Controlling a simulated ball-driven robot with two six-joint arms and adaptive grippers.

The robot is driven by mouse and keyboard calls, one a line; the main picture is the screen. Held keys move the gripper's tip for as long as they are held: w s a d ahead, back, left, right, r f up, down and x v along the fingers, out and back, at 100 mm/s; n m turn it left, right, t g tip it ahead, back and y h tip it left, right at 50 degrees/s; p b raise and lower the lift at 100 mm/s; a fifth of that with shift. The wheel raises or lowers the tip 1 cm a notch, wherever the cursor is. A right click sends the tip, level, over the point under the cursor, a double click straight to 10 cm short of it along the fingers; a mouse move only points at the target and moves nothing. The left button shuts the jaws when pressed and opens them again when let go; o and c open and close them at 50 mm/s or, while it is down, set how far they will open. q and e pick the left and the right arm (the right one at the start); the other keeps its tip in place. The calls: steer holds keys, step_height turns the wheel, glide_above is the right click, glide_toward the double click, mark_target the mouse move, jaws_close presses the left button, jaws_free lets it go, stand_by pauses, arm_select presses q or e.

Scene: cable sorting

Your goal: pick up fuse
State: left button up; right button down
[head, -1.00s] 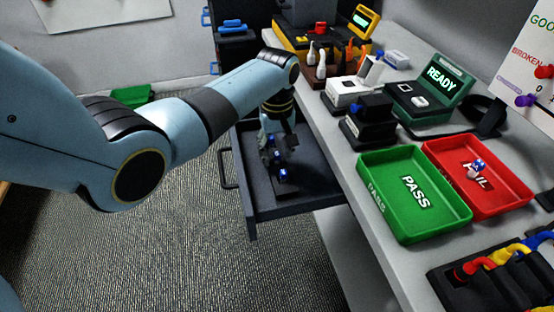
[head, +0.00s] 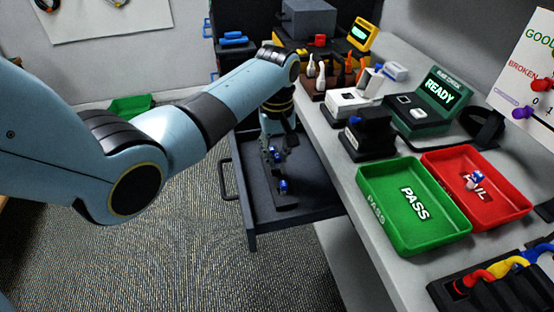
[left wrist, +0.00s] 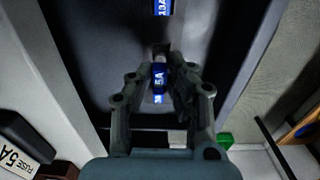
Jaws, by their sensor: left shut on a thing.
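My left gripper (head: 274,154) is down in the open drawer. In the left wrist view my left gripper (left wrist: 160,84) has its fingers on either side of a fuse with a blue 5A label (left wrist: 158,77) and is shut on it. A second fuse (head: 283,186) with a blue band lies in the drawer, nearer the front in the head view. In the left wrist view a fuse marked 13A (left wrist: 162,7) shows at the top edge, partly cut off. My right gripper is not in view.
The drawer (head: 252,238) stands open left of the bench. On the bench are a green PASS tray (head: 380,218), a red FAIL tray (head: 520,196) with a fuse (head: 474,181) in it, a green tester reading READY (head: 438,90) and a black-and-white device (head: 368,133).

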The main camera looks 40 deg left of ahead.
arm_select(q)
steer(key=s+d+r+p, duration=0.5)
steer(key=d+r+p, duration=0.1)
steer(key=d+r, duration=0.4)
steer(key=shift+d+r, duration=0.25)
steer(key=shift+r, duration=0.25)
steer(key=shift+s, duration=0.15)
